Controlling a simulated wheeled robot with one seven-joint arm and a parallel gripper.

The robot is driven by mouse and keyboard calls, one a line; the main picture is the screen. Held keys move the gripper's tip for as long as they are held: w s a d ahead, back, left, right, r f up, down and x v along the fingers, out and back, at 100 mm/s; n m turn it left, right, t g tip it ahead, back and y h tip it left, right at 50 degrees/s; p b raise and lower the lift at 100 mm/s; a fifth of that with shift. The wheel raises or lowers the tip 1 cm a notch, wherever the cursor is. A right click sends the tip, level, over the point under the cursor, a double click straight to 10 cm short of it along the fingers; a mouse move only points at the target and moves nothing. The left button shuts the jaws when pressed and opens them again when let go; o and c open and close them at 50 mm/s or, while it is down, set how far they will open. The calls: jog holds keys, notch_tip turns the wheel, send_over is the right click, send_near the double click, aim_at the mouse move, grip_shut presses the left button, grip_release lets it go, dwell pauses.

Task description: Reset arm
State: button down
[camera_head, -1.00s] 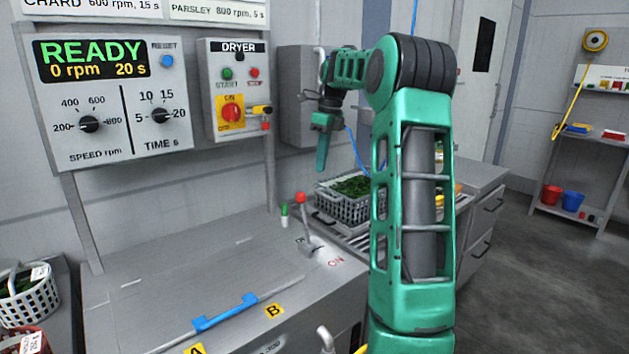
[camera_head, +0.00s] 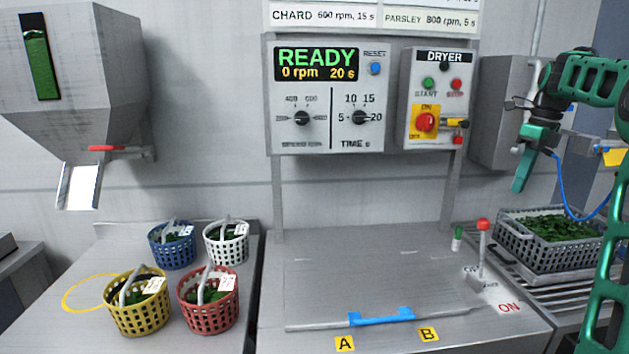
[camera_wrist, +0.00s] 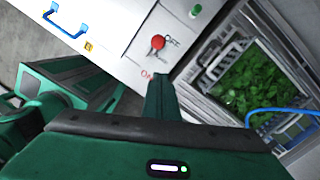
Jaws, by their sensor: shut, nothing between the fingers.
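My gripper (camera_head: 524,172) hangs in the air at the right of the head view, fingers pointing down, shut and empty. It is in front of the wall, to the left of and above the grey crate of greens (camera_head: 508,243). In the wrist view my gripper (camera_wrist: 160,82) shows at the lower middle, with the red-knobbed lever (camera_wrist: 157,42) beyond it and the crate of greens (camera_wrist: 290,129) to its right. My arm is bent, and its links reach up along the right edge of the head view.
The dryer lid with its blue handle (camera_head: 382,316) is down. The red-knobbed lever stands beside the ON mark. The panel (camera_head: 330,135) reads READY, 0 rpm, 20 s. Blue (camera_head: 172,252), white (camera_head: 240,250), yellow (camera_head: 125,315) and red (camera_head: 190,318) baskets stand at left.

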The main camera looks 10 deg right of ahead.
jog(key=s+a+f+n+g+h, duration=0.1)
jog(key=s+a+f+n, duration=0.3)
jog(key=s+a+n, duration=0.8)
jog(key=s+a+f+n, duration=0.5)
jog(key=s+f+n, duration=0.1)
jog(key=s, duration=0.5)
jog(key=s+a+f+n, duration=0.4)
jog(key=s+f+n, duration=0.2)
jog(key=s, duration=0.5)
jog(key=shift+s+a+f+n, duration=0.3)
jog(key=shift+s+a+f, duration=0.05)
jog(key=shift+f, duration=0.2)
